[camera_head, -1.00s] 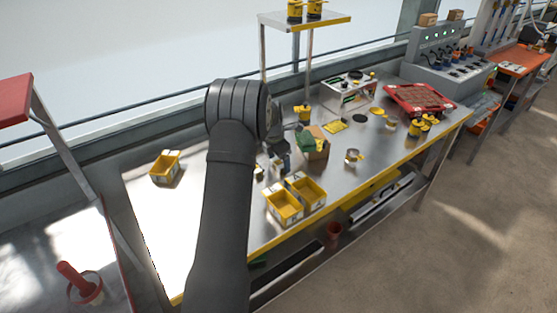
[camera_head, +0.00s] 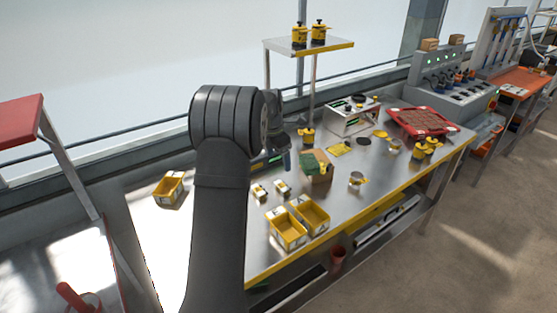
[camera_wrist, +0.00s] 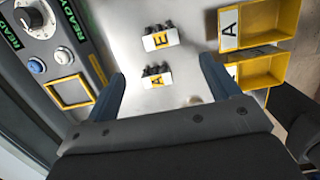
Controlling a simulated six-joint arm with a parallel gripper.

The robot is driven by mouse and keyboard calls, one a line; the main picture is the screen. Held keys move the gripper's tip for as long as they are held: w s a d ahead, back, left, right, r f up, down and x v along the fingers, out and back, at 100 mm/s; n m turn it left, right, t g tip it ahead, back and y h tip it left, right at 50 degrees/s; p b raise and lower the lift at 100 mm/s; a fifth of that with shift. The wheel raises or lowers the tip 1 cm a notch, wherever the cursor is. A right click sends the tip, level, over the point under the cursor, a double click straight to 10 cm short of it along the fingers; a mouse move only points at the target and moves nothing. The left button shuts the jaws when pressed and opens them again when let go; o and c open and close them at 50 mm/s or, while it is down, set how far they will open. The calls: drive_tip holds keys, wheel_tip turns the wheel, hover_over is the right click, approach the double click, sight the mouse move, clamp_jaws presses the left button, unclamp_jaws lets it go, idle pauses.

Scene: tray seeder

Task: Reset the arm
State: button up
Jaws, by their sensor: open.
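My gripper (camera_wrist: 166,84) is open and empty in the wrist view, its two blue fingers spread apart. In the head view it (camera_head: 287,160) hangs above the steel bench (camera_head: 345,215), partly hidden behind my arm. The fingers touch neither block.
Two yellow bins, one nearer (camera_head: 288,231) and one behind it (camera_head: 314,214), stand at the bench's front edge. A control panel (camera_wrist: 42,48) lies left in the wrist view.

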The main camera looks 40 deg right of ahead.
sight(283, 185)
drive_tip(key=f, duration=0.4)
drive_tip(key=d+f, duration=0.1)
drive_tip(key=f, duration=0.7)
drive_tip(key=shift+d+f, duration=0.25)
drive_tip(key=shift+d, duration=0.15)
wheel_tip(283, 185, up, 3)
drive_tip(key=shift+r, duration=0.7)
